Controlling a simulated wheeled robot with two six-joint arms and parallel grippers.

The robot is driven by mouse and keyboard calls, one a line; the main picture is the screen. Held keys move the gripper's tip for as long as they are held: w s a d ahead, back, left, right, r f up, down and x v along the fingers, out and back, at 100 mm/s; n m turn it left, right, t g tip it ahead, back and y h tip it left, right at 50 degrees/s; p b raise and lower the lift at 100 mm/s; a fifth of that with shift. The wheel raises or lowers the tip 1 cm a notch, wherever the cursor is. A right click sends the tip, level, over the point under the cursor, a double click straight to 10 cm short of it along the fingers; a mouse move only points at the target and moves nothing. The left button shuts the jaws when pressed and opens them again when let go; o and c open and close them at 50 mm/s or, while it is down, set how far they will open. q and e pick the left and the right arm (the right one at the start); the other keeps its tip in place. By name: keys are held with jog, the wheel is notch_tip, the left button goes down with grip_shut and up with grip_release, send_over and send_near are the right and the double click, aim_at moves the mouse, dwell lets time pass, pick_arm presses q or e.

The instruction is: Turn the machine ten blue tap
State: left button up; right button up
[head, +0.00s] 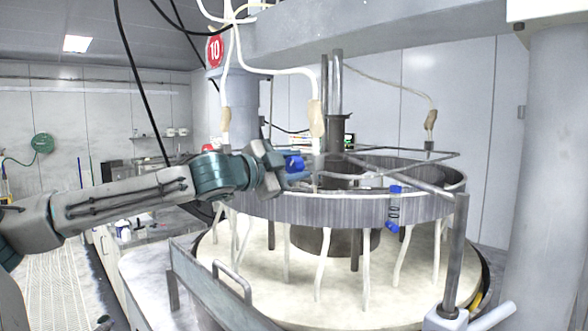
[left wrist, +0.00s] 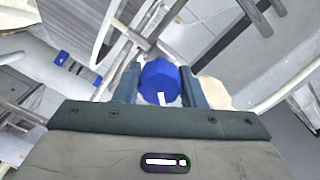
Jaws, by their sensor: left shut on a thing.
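The blue tap (head: 294,164) is at the left part of the metal ring's rim in the head view. It also shows as a blue faceted knob in the left wrist view (left wrist: 160,80). My left gripper (head: 284,166) reaches it from the left and is shut on it, with one finger on each side of the knob. A red sign with the number 10 (head: 215,51) is on the machine above. My right gripper is not in view.
The metal ring (head: 330,208) stands over a round pale platen (head: 300,275), with several white hoses hanging down. Another blue fitting (head: 394,208) is on the ring's front right. A metal guard with a handle (head: 215,290) stands in front. A thick grey column (head: 550,180) is at right.

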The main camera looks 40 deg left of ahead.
pick_arm(q)
jog(key=shift+m, duration=0.4)
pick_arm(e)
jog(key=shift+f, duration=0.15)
pick_arm(q)
jog(key=o, duration=1)
jog(key=shift+f+b, duration=0.1)
jog(key=shift+b, duration=0.25)
jog(key=s+b, duration=0.2)
jog(key=b, duration=0.2)
jog(key=s+b, duration=0.3)
jog(key=b, duration=0.1)
jog(key=shift+s+a+f, duration=0.15)
jog(key=shift+s+f, duration=0.05)
jog(key=shift+s, duration=0.15)
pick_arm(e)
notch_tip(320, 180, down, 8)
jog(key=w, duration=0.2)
pick_arm(q)
jog(key=b, duration=0.4)
send_near(291, 168)
jog(key=shift+w+a+r, duration=0.1)
jog(key=shift+w+r, duration=0.05)
jog(key=shift+r, duration=0.1)
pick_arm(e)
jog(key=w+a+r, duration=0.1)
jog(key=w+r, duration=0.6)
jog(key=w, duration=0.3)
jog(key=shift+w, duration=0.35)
